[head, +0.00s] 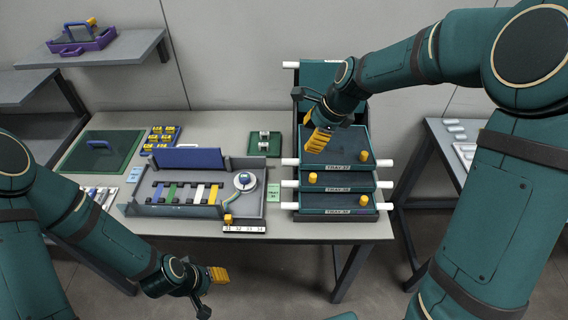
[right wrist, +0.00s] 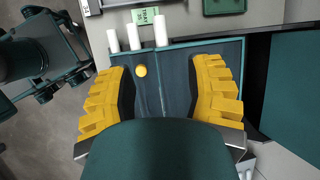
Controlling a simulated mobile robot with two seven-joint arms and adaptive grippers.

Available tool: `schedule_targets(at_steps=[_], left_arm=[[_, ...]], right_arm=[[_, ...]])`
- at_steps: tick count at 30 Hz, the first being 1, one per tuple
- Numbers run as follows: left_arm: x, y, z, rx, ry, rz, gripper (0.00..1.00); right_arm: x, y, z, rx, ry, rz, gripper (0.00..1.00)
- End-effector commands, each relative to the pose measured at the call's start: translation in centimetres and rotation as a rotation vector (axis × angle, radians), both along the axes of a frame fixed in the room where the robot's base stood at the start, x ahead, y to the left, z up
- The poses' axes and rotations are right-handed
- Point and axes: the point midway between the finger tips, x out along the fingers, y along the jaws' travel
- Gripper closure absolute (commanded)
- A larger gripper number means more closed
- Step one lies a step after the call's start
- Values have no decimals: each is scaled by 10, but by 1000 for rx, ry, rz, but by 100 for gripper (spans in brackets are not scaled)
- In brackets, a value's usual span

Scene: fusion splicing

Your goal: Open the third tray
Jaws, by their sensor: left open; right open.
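A stack of dark teal hinged trays stands at the table's right end. The upper flat tray (head: 345,145), middle tray (head: 338,180) and bottom tray (head: 335,203) lie one under another, each with yellow knobs and white side pegs. Another teal panel (head: 318,73) stands raised at the back. My right gripper (head: 318,139) is open and empty over the upper flat tray. In the right wrist view its fingers (right wrist: 162,95) are spread above a tray surface, with a yellow knob (right wrist: 140,71) between them. My left gripper (head: 218,275) is open and empty, low in front of the table.
A grey work holder (head: 180,210) with coloured strips and a round reel (head: 245,182) sits left of the stack. A green label card (head: 273,192) lies between them. A small green tray (head: 264,145) is behind. A side table (head: 440,140) stands right.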

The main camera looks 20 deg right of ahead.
Motion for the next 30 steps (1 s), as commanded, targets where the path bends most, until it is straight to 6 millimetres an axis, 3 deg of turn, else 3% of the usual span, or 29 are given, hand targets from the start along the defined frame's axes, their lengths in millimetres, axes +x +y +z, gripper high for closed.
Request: schedule_targets(at_steps=[18,24,30], left_arm=[[-8,-1,-24,-4,17,-13,53],[-9,-1,-27,-5,19,-15,53],[-9,-2,-27,-5,20,-16,53]], right_arm=[[30,35,-100,5,6,-4,48],[36,41,-117,4,4,-5,48],[38,42,-120,4,3,-5,48]])
